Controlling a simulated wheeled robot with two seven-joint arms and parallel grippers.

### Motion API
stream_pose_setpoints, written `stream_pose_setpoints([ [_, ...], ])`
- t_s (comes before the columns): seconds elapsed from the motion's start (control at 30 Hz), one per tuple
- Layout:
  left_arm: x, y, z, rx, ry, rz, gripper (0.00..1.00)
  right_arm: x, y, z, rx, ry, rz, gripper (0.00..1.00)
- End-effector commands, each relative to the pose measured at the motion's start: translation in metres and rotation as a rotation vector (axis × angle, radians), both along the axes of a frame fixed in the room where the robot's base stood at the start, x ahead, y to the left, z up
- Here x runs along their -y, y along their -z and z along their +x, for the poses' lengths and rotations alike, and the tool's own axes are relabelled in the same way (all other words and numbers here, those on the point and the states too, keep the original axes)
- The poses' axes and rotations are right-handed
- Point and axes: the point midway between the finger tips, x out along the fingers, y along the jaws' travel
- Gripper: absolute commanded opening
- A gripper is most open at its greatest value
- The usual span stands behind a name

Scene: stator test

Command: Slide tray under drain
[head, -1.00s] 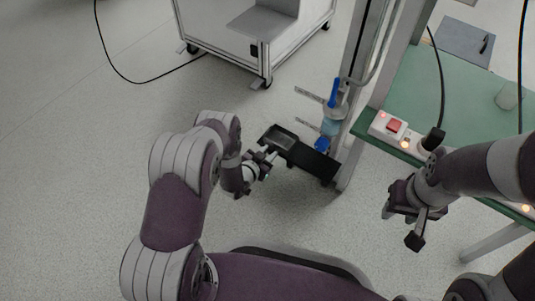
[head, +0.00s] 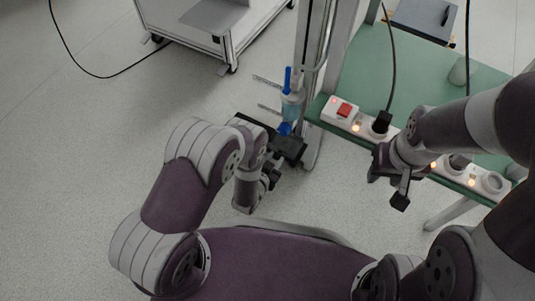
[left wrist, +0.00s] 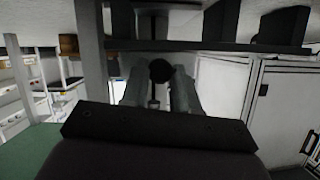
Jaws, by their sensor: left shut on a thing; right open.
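The black tray (head: 290,148) is low beside the metal post in the head view, close under the blue drain valve (head: 284,128) in that picture. Whether it is centred below the outlet I cannot tell. A flat black support (head: 256,125) shows to its left. My left gripper (head: 272,172) is at the tray's near side and shut on it; my own wrist partly hides the grip. In the left wrist view the left fingers (left wrist: 158,88) close around a dark round part, and a dark bar (left wrist: 225,47) crosses above. My right gripper (head: 392,185) is open and empty by the bench edge.
A clear bowl with a blue top (head: 291,100) hangs on the post (head: 318,90) above the tray. A green bench (head: 400,75) with a power strip (head: 362,122) stands right. A white cabinet (head: 180,30) is at the back. Floor at left is clear.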

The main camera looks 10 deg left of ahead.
Motion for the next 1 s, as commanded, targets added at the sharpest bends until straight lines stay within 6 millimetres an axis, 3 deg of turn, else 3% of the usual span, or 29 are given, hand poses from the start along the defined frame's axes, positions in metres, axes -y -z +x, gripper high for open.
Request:
stream_pose_setpoints([
  [0.47, 0.0065, 0.001, -0.0034, -0.004, 0.009, 0.0, 0.0, 0.0, -0.0012, 0.0001, 0.0, 0.0, 0.0, 0.43],
  [0.5, 0.0066, 0.001, -0.0036, -0.004, 0.01, -0.001, 0.36, 0.0, -0.0012, 0.0001, 0.0, 0.0, 0.0, 0.43],
  [0.57, 0.0065, 0.001, -0.0034, -0.004, 0.009, 0.0, 0.55, 0.0, -0.0012, 0.0001, 0.0, 0.0, 0.0, 0.43],
  [1.0, 0.0057, -0.0045, 0.0016, -0.001, 0.002, -0.001, 0.55, 0.0, -0.0046, 0.0001, 0.0, 0.0, 0.0, 0.43],
])
